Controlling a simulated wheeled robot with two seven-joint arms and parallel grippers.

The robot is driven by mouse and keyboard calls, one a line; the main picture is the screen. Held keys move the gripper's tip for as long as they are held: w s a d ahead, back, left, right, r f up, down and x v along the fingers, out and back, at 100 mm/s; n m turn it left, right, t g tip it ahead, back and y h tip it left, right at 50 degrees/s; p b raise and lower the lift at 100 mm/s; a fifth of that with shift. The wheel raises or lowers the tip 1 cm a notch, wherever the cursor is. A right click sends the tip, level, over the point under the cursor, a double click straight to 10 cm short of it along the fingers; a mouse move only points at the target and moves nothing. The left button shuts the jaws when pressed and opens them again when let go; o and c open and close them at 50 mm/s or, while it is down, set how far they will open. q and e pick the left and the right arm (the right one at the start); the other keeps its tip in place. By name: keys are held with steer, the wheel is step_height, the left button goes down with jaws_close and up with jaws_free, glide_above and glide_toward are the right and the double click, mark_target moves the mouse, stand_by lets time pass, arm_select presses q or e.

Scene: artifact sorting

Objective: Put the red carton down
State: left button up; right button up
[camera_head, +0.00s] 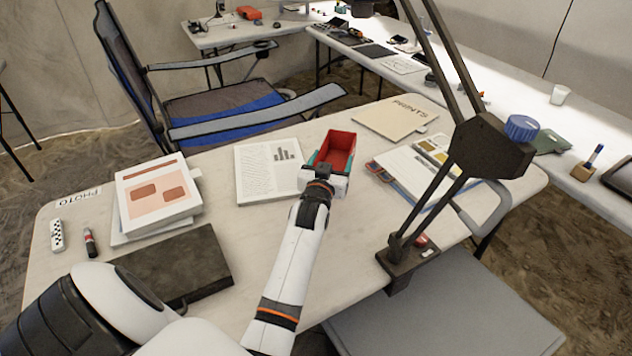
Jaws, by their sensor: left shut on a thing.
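The red carton (338,143) is a small open-topped box with its empty red inside showing. It is near the middle of the table (330,232), just right of the printed page with a bar chart. My left gripper (325,167) is shut on the near side of the carton, with teal parts at its sides. The gripper hides the carton's lower near part, so I cannot tell whether it touches the table. My right gripper is not in view.
A printed page (262,172) lies left of the carton, a PRINTS folder (395,117) behind right, and papers (408,168) to the right. A dark lamp arm (440,200) rises at right. A dark case (180,265) lies front left. Bare table shows in front.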

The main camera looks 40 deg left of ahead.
arm_select(q)
steer(key=f, duration=0.4)
steer(key=shift+s+d+f, duration=0.2)
steer(key=shift+s+f, duration=0.05)
steer(key=shift+s, duration=0.05)
steer(key=shift+f, duration=0.35)
step_height(320, 180, down, 3)
steer(key=shift+f+b, duration=0.15)
steer(key=shift+b, duration=0.2)
steer(key=shift+f, duration=0.4)
steer(key=o, duration=1)
steer(key=shift+w, duration=0.1)
steer(key=shift+c, duration=0.2)
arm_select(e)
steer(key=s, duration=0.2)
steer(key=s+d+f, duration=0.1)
arm_select(q)
steer(key=shift+r, duration=0.2)
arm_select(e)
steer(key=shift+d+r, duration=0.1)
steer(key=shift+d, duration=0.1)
